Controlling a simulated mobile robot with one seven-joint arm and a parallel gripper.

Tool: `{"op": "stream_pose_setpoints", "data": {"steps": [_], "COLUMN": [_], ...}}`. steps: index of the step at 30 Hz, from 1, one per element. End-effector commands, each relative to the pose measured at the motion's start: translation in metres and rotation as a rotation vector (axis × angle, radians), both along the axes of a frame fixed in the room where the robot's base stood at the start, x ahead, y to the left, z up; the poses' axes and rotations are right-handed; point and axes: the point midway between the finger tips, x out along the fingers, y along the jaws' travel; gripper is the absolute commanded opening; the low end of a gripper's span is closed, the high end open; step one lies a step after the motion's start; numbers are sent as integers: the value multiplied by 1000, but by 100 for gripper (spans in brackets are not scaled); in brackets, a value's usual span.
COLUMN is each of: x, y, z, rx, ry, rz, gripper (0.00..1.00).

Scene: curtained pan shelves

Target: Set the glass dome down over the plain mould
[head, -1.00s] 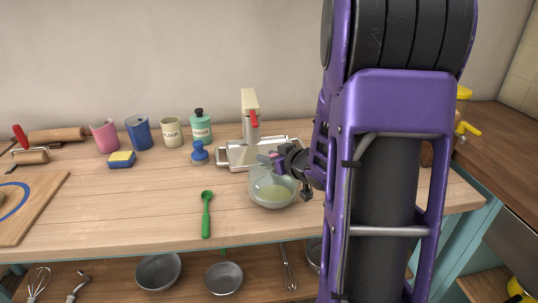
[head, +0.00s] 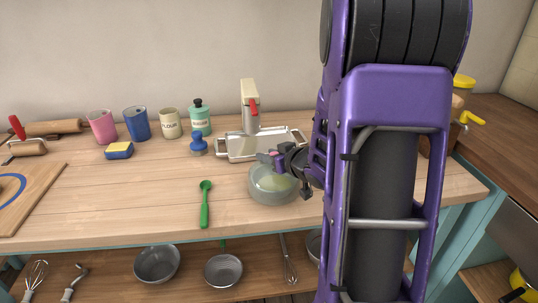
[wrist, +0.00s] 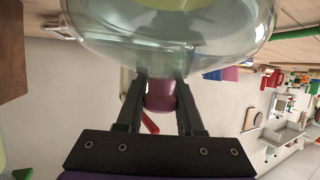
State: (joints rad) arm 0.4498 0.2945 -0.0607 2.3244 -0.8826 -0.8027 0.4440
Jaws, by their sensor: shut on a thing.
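The clear glass dome (head: 263,190) is at the front of the wooden worktop in the head view, right of the green spoon. My gripper (head: 277,160) is shut on the dome's purple-pink knob from above right. In the wrist view, both fingers (wrist: 161,98) close around the knob (wrist: 161,94), with the dome's glass (wrist: 170,40) beyond it. A pale greenish shape shows faintly through the glass in the head view; I cannot tell if it is the plain mould. I cannot tell whether the dome's rim touches the worktop.
A metal tray (head: 235,147) with a cream, red-handled stand (head: 250,105) is just behind the dome. The green spoon (head: 205,205), blue stamp (head: 198,144) and sponge (head: 119,150) lie leftward. My arm hides the worktop's right part.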

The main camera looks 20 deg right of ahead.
Motion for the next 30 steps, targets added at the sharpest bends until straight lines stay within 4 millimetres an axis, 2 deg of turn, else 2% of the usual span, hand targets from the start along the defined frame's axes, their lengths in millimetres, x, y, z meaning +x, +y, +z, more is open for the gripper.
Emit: {"op": "stream_pose_setpoints", "data": {"steps": [2,3,9,21,25,30], "x": [0,0,0,0,0,0], "y": [0,0,0,0,0,0], "z": [-1,-1,-1,-2,-2,-1], "rx": [0,0,0,0,0,0], "ry": [-1,-1,-1,1,0,0], "rz": [0,0,0,0,0,0], "gripper": [0,38,71,71,48,46]}}
